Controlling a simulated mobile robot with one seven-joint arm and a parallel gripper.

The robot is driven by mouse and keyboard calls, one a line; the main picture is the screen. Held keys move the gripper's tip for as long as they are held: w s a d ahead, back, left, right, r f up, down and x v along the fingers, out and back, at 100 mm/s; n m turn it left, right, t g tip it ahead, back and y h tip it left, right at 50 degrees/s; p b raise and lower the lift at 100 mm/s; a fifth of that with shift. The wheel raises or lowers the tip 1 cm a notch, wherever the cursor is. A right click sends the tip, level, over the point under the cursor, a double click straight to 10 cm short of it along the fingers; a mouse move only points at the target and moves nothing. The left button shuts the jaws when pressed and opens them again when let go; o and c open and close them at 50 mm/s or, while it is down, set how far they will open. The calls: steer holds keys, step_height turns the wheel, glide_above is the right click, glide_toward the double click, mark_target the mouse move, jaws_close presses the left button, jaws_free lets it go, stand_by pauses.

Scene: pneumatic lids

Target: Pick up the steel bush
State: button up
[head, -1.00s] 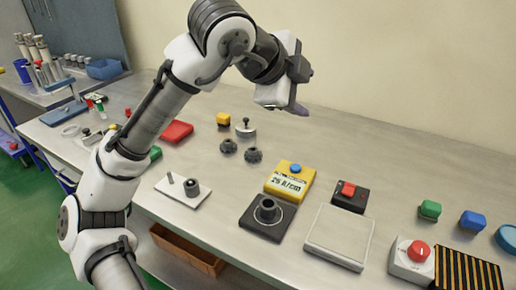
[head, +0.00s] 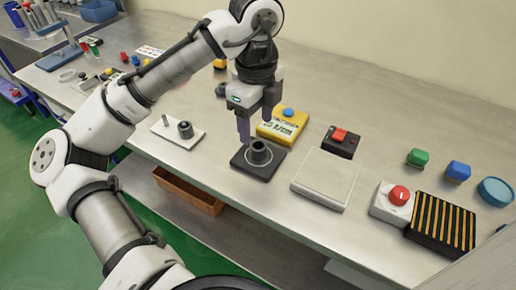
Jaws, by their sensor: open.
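A dark grey hollow cylinder, which looks like the steel bush (head: 259,150), stands upright inside a pale ring on a black square plate (head: 273,168). My gripper (head: 256,127) is open and points down just above this bush, its two fingers apart. Whether the fingertips reach down beside the bush's top cannot be told. A second dark cylinder (head: 185,130) stands on a white plate (head: 165,133) with a small pin, to the left of my gripper.
A yellow box with a blue button (head: 283,128) stands close behind the black plate. A black box with a red button (head: 341,141) and a pale square pad (head: 326,179) lie to the right. A red-knobbed box (head: 394,202) and a striped black block (head: 441,224) are farther right.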

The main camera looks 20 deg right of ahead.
mark_target(258, 140)
steer(key=shift+s+d+f+p, duration=0.1)
steer(key=shift+f+p, duration=0.15)
steer(key=shift+f, duration=1.3)
steer(key=shift+d+f+p, duration=0.1)
steer(key=shift+f+p, duration=0.1)
steer(key=shift+f, duration=1.3)
steer(key=shift+c, duration=0.4)
steer(key=c, duration=1.2)
steer(key=shift+r, duration=0.15)
step_height(258, 140, up, 20)
steer(key=shift+f, duration=0.1)
